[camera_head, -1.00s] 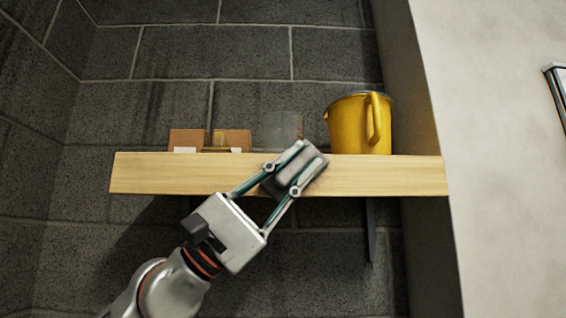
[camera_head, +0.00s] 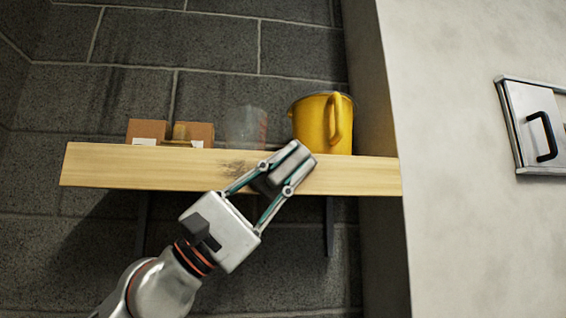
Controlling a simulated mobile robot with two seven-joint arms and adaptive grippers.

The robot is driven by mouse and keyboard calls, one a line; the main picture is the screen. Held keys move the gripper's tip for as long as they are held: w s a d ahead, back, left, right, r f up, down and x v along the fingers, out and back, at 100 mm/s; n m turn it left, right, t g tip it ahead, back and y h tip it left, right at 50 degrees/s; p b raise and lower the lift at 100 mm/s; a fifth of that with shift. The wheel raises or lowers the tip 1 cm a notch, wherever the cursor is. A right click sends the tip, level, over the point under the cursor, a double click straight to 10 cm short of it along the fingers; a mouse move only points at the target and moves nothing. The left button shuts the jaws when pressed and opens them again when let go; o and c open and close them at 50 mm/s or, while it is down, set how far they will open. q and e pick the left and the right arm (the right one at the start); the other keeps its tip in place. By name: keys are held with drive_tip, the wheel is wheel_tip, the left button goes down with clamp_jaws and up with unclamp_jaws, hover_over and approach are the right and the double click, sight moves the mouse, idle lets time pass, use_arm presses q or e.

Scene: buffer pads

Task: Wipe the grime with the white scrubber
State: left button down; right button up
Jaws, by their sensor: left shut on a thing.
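My left gripper (camera_head: 274,178) comes up from below and is shut on the scrubber (camera_head: 292,162), a block that looks greyish-white here. It holds the scrubber tilted in front of the front face of the wooden shelf (camera_head: 130,166). I cannot tell whether the scrubber touches the wood. A dark smudge of grime (camera_head: 236,166) shows on the shelf's front, just left of the scrubber. Part of the shelf front is hidden behind the gripper and scrubber. My right gripper is not in view.
A yellow jug (camera_head: 312,124) stands on the shelf just above the scrubber. A see-through cup (camera_head: 245,128) and a brown box (camera_head: 146,129) stand further left. A white wall (camera_head: 440,140) rises at right, bearing a metal panel with a black handle (camera_head: 545,138).

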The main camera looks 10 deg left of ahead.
use_arm(q)
drive_tip(key=shift+s+a+f+b, duration=0.15)
drive_tip(key=shift+a+b, duration=0.15)
drive_tip(key=shift+a, duration=0.55)
drive_tip(key=shift+s+a+b, duration=0.2)
drive_tip(key=shift+a, duration=0.3)
drive_tip(key=shift+s+a+b, duration=0.15)
drive_tip(key=shift+a+b, duration=0.05)
drive_tip(key=shift+a, duration=0.3)
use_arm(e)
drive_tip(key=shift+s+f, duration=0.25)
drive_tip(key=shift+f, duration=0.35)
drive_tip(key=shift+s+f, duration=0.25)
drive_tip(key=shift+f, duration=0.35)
